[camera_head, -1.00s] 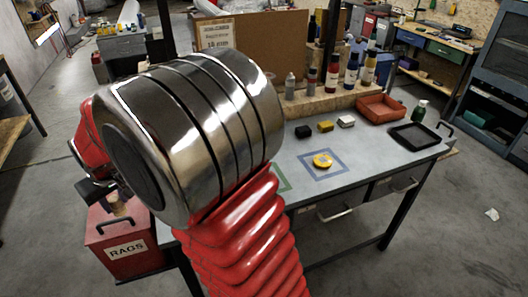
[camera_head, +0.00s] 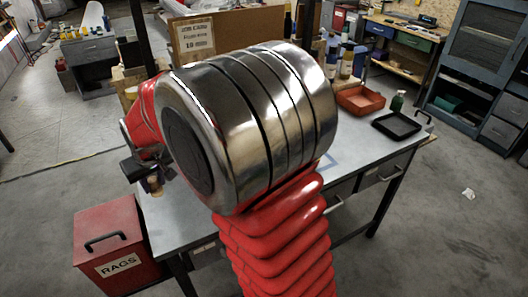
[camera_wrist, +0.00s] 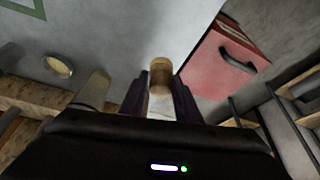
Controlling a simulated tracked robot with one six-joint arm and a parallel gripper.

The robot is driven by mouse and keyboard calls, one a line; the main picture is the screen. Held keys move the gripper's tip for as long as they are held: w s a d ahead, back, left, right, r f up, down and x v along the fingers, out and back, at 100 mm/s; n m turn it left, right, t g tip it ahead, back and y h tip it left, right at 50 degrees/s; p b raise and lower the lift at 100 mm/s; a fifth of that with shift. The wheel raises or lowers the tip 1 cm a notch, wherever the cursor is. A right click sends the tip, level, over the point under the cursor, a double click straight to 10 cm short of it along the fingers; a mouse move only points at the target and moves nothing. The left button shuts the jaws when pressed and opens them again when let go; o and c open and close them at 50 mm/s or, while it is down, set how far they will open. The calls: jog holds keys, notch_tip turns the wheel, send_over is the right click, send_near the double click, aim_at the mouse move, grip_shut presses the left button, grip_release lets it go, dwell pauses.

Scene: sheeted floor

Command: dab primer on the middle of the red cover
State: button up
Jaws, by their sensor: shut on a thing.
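My gripper (camera_wrist: 160,92) is shut on a short round dabber (camera_wrist: 161,72) with a tan-brown end. In the head view my gripper (camera_head: 143,174) and the dabber's tan end (camera_head: 154,184) show over the left end of the grey bench. The dabber's end appears clear of the bench top, though the height is hard to tell. A red bin marked RAGS (camera_head: 108,250) stands on the floor left of the bench. Its flat red top has a black handle; the bin shows right of my gripper in the wrist view (camera_wrist: 210,70). No other red cover is clearly visible.
A round yellowish dish (camera_wrist: 60,66) and a tan cylinder (camera_wrist: 94,90) stand left of my gripper in the wrist view. My arm hides the bench's middle.

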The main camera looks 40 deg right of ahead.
jog(key=shift+d, duration=0.2)
jog(key=s+d+r+m+h, duration=0.1)
jog(key=s+d, duration=0.5)
jog(key=d, duration=0.8)
jog(key=s+d+r+m, duration=0.1)
jog(key=s+d+m, duration=0.3)
jog(key=d, duration=1.1)
jog(key=shift+s+d+g+h, duration=0.15)
jog(key=shift+s+g+h, duration=0.2)
jog(key=shift+s, duration=0.8)
